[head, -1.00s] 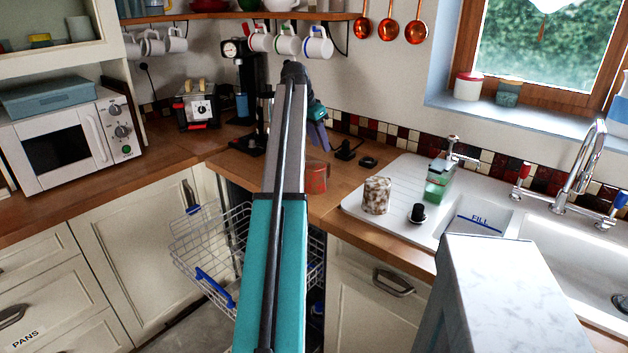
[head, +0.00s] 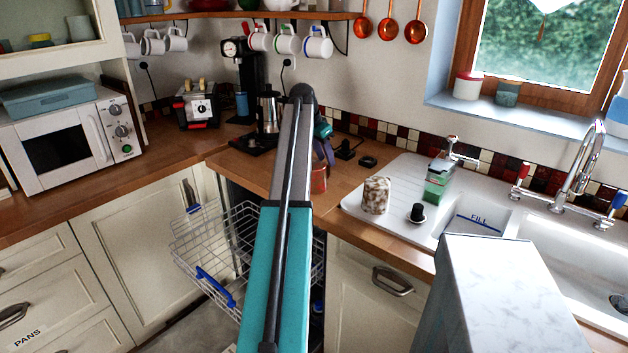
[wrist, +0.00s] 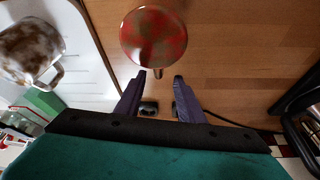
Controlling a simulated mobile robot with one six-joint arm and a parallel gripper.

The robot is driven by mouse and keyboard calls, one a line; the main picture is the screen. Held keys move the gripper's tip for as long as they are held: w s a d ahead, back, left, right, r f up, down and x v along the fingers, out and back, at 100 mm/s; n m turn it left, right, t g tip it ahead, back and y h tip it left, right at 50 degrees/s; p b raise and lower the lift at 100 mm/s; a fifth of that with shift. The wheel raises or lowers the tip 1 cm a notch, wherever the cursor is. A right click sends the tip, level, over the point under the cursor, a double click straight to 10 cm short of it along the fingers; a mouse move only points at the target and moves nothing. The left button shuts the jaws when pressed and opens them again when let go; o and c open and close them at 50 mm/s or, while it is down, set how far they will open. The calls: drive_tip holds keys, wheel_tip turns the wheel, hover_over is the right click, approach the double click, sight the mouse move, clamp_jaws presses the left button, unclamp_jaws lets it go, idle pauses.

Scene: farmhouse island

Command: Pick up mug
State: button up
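A red mottled mug (head: 319,180) stands on the wooden counter, partly hidden behind my arm in the head view. In the wrist view the red mug (wrist: 153,38) is seen from above, its handle pointing toward my gripper (wrist: 159,77). My gripper is open, with its two purple fingertips apart and the handle's end near the gap between them; I cannot tell whether they touch. In the head view my gripper (head: 325,152) is just above and behind the red mug. A brown-and-white mottled mug (head: 376,195) stands on the white drainer, and also shows in the wrist view (wrist: 30,50).
A black-capped item (head: 417,213) and a green soap bottle (head: 438,180) are by the sink. Several mugs hang under the shelf (head: 230,16). The dishwasher rack (head: 215,250) is pulled out below the counter.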

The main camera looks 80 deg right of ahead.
sight(328, 166)
drive_tip(key=shift+a+p+x, duration=0.2)
drive_tip(key=shift+p+x, duration=0.4)
drive_tip(key=shift+x, duration=1.9)
drive_tip(key=shift+w+f, duration=0.1)
drive_tip(key=shift+c, duration=0.3)
clamp_jaws()
